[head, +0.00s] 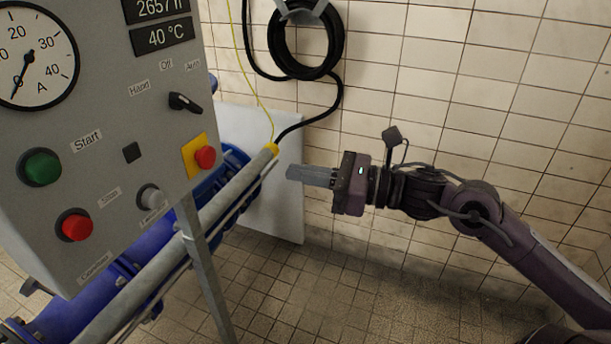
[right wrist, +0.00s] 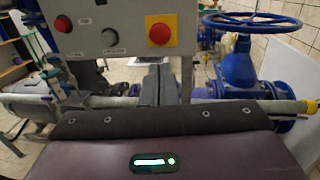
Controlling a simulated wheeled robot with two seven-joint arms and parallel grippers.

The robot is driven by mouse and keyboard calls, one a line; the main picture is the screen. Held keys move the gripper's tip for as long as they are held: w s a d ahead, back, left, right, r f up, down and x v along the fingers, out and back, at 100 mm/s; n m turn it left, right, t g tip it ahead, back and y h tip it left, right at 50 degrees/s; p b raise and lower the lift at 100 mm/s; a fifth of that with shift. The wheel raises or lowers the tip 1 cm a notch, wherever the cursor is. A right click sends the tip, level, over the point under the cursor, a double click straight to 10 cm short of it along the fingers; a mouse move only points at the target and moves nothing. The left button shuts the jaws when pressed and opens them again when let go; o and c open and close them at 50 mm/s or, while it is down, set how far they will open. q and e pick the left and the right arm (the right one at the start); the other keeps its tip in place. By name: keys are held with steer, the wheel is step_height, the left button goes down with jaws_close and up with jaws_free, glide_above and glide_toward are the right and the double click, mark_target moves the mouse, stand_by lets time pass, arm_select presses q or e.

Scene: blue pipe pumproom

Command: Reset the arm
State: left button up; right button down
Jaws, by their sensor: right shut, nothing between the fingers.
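My right gripper (head: 310,176) is shut and empty. In the head view its arm comes in from the right, and the fingers point left toward the grey control panel (head: 112,178). The fingers are apart from the panel, in the air to the right of it. In the right wrist view the shut fingers (right wrist: 158,84) point away from the camera, below the panel's lower edge. My left gripper is not in view.
The panel carries a green button (head: 42,167), a red button (head: 75,226), a rotary switch (head: 185,102) and a red emergency button (head: 205,157). A blue valve handwheel (right wrist: 252,22) and blue pipes stand nearby. A black cable coil (head: 306,42) hangs on the tiled wall.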

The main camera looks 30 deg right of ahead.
steer(key=shift+d, duration=0.15)
stand_by(0.4)
